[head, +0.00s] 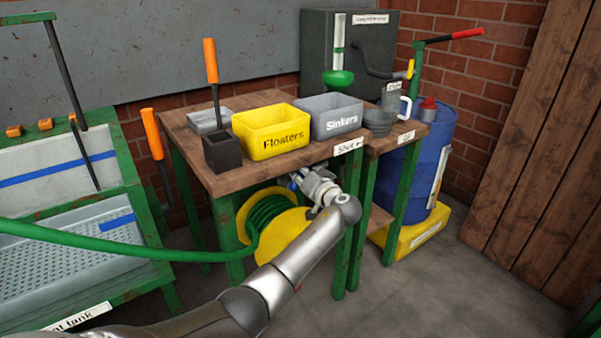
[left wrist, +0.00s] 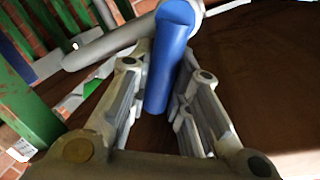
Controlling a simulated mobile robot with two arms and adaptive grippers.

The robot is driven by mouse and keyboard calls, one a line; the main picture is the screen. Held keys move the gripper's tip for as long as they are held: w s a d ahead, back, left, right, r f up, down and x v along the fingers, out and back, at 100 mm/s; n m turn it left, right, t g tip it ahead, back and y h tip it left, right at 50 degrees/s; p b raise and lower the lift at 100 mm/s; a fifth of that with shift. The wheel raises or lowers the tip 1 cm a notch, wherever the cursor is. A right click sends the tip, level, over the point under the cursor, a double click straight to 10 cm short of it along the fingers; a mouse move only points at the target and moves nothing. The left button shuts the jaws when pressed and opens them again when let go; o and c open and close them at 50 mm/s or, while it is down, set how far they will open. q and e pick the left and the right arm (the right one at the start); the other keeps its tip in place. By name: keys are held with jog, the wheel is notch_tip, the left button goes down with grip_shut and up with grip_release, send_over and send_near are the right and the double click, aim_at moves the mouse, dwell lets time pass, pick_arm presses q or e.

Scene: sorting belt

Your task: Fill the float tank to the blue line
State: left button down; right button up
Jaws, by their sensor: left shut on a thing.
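The float tank (head: 133,189) stands at the left in a green frame, with a blue line (head: 60,163) across its pale back wall. A perforated grey floor shows in it; I cannot tell the water level. A green hose (head: 120,242) runs from the yellow reel (head: 284,238) leftward across the tank's front. My left gripper (head: 306,183) is by the table's front edge, above the reel. In the left wrist view, its fingers (left wrist: 166,78) are shut on a blue handle (left wrist: 172,65), next to a grey pipe (left wrist: 105,45). My right gripper is out of view.
The wooden table (head: 230,181) holds a yellow Floaters bin (head: 283,144), a grey Sinkers bin (head: 339,125) and a dark box (head: 222,153). A blue barrel (head: 424,170) stands at the right. Floor at front right is clear.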

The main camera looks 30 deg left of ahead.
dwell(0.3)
pick_arm(q)
jog(key=c, duration=1.3)
grip_release()
